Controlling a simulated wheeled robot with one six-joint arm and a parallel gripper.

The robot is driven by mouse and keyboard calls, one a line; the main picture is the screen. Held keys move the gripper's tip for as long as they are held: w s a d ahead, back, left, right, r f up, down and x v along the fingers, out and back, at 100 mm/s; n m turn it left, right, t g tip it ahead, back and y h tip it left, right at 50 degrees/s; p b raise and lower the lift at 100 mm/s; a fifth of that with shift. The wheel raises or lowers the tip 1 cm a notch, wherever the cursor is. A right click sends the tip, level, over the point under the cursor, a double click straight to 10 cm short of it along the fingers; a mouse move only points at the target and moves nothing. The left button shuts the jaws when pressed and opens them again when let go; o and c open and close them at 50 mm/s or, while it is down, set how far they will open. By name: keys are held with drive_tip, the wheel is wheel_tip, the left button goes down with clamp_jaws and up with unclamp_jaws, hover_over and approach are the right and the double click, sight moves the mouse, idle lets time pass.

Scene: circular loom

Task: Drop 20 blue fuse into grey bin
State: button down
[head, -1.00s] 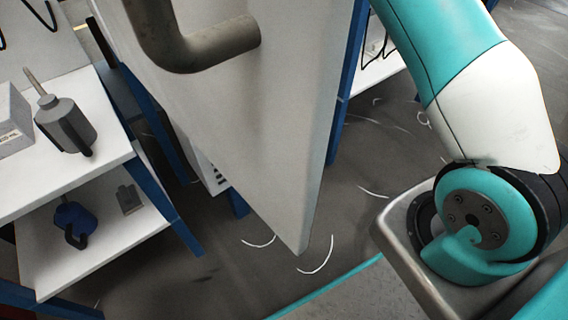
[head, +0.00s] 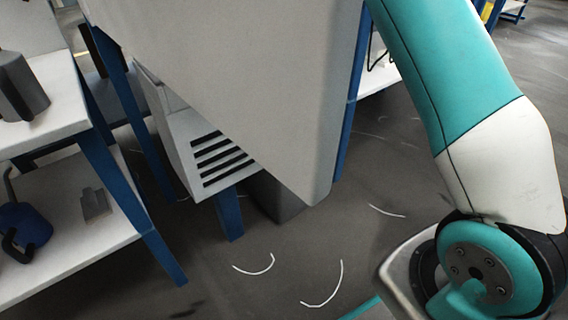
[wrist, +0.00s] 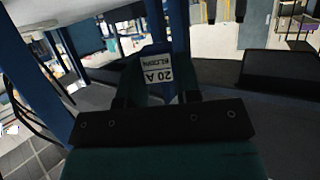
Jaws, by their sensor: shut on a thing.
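My gripper (wrist: 155,92) shows in the wrist view, its two dark fingers closed on a fuse (wrist: 157,76). In the head view only upper links of my arm show at the right, and the gripper is out of that picture. I cannot pick out a grey bin in either view.
A large pale grey panel (head: 250,85) hangs close ahead in the head view. A white shelf unit (head: 60,255) with blue legs stands at the left, holding a grey can (head: 22,88) and a blue can (head: 24,226). Dark floor (head: 340,245) with white thread scraps lies open between.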

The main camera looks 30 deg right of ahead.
wheel_tip(320, 180, down, 4)
drive_tip(key=shift+r+b, duration=0.1)
drive_tip(key=shift+b, duration=0.95)
drive_tip(key=c, duration=0.7)
unclamp_jaws()
drive_tip(key=shift+c, duration=0.2)
